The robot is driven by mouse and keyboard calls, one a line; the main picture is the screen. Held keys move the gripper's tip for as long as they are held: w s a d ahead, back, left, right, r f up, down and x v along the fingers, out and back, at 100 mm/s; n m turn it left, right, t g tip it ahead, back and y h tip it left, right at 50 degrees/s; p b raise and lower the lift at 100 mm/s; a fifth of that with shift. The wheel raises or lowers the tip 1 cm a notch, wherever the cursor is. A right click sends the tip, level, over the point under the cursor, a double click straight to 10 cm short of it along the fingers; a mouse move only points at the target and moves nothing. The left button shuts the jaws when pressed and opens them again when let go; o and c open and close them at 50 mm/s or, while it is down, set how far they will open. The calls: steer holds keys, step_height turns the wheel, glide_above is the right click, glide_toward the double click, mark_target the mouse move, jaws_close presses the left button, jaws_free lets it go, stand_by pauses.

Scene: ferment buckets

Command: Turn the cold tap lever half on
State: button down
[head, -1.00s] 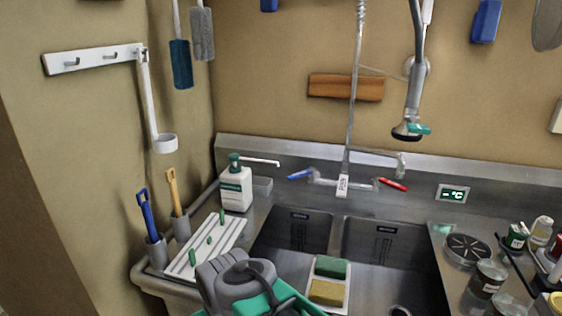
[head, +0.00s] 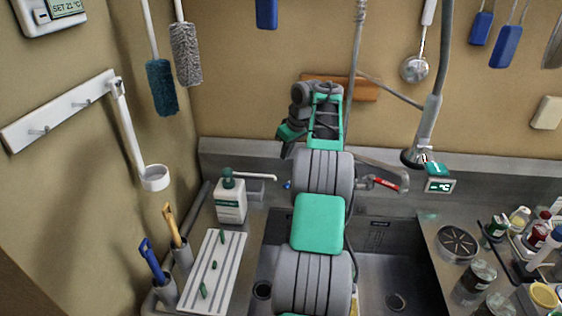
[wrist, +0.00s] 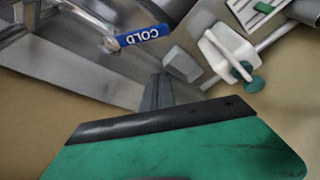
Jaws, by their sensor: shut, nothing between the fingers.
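The cold tap lever is blue and marked COLD. It shows in the wrist view (wrist: 142,36) at the upper middle, joined to the metal tap body at its left. In the head view only a small blue bit of the lever (head: 287,185) shows beside my arm, which hides the rest and much of the tap. My gripper (wrist: 158,80) is shut and empty in the wrist view, apart from the lever, with its grey tip below it in the picture. In the head view my gripper (head: 286,151) is above the lever, near the back wall.
The red lever (head: 385,183) and spout are right of my arm. A soap bottle (head: 231,203) with a long nozzle stands close on the left; it also shows in the wrist view (wrist: 228,50). A spray hose (head: 433,110) hangs at the right.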

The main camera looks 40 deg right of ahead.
step_height(320, 180, down, 9)
steer(key=shift+s+a+f, duration=0.15)
steer(key=shift+s+f, duration=0.05)
steer(key=shift+s, duration=0.05)
stand_by(0.3)
steer(key=shift+b, duration=0.3)
